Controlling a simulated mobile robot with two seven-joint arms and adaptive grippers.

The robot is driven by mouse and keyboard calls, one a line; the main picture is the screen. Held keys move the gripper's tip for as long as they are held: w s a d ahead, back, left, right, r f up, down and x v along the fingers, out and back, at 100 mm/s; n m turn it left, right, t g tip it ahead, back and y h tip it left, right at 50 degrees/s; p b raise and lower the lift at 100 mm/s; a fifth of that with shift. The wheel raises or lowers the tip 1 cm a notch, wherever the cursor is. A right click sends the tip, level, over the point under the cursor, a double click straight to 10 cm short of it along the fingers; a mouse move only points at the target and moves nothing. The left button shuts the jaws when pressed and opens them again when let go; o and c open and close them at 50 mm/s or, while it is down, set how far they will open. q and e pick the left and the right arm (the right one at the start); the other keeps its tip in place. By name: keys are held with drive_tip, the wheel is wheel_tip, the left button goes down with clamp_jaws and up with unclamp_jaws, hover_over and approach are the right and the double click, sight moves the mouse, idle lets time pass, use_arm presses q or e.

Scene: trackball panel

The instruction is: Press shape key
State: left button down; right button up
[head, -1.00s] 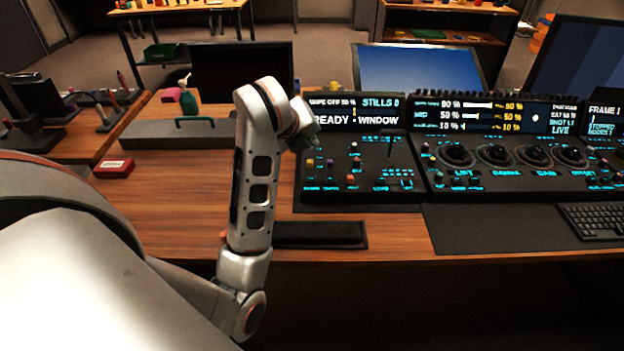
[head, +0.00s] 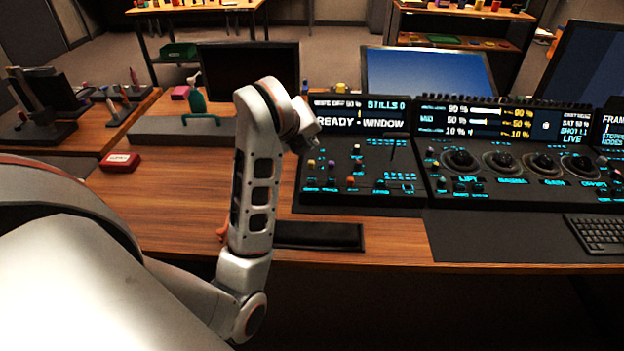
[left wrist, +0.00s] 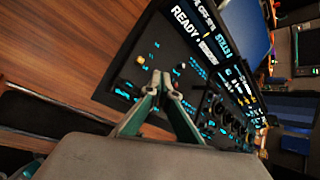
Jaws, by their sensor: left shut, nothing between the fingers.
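The left control panel (head: 345,195) is dark, with cyan-lit keys and colored knobs below a screen (head: 360,118) reading "READY - WINDOW". Its labels are too small to read, so I cannot tell which is the shape key. My left gripper (head: 309,147) is over the panel's upper left part in the head view, mostly hidden behind its own wrist. In the left wrist view, its fingertips (left wrist: 161,78) are together and empty, in front of the panel face (left wrist: 135,72). I cannot tell whether they touch it. My right gripper is not in view.
A wider panel with several trackballs (head: 460,160) stands to the right, with a keyboard (head: 598,233) in front. A black pad (head: 320,236) lies at the desk's front edge. Desk between is clear.

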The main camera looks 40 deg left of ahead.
use_arm(q)
drive_tip(key=b, duration=0.3)
hover_over(310, 181)
wheel_tip(310, 181, down, 4)
drive_tip(key=shift+f, duration=0.25)
wheel_tip(310, 181, down, 3)
drive_tip(key=shift+w+r+b, duration=0.1)
drive_tip(key=shift+b, duration=0.75)
drive_tip(key=shift+f+b, duration=0.45)
drive_tip(key=shift+f, duration=0.1)
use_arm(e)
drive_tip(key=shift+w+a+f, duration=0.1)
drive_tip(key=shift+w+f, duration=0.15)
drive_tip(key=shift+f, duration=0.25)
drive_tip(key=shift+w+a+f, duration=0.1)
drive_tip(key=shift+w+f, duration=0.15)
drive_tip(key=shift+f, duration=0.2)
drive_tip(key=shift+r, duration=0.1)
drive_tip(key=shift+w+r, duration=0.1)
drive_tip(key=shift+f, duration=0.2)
use_arm(q)
drive_tip(key=shift+f, duration=0.15)
